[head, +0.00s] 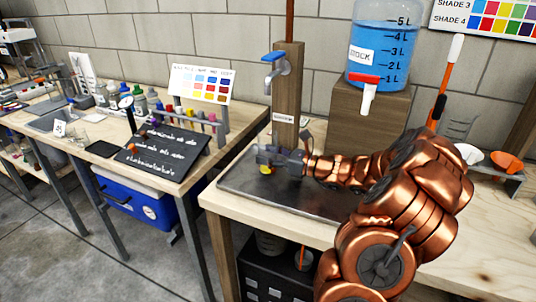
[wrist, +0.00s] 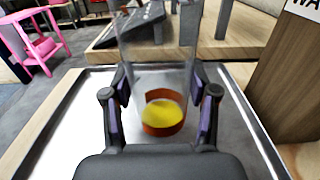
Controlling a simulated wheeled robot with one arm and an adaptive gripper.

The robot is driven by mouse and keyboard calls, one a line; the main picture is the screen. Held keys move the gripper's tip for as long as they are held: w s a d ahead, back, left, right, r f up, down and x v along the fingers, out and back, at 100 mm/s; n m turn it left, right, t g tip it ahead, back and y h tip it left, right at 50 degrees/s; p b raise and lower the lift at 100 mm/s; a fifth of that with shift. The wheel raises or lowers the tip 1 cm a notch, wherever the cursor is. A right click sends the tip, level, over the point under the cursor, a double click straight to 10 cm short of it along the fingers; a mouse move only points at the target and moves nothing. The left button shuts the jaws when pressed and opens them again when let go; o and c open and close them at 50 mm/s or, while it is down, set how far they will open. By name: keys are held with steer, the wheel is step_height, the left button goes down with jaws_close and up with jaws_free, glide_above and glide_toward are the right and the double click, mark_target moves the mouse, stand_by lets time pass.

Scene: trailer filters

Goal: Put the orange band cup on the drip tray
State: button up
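The orange band cup (wrist: 163,128) is a clear cup with an orange band at its base and yellow liquid inside. It is upright between the two fingers of my gripper (wrist: 162,103), whose pads appear to press on its sides. In the head view my gripper (head: 280,160) is over the far left part of the drip tray, and a little of the cup's orange and yellow (head: 266,170) shows there. The drip tray (head: 240,184) is a flat grey metal tray on the wooden bench. I cannot tell whether the cup's base touches the tray.
A wooden post with a blue-handled tap (head: 274,58) stands behind the tray. A blue water tank (head: 382,45) with a red-handled spout sits on a wooden block to the right. A second bench (head: 180,180) with a dark board and bottles is at left, across a gap.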

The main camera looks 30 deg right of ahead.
steer(key=o, duration=0.4)
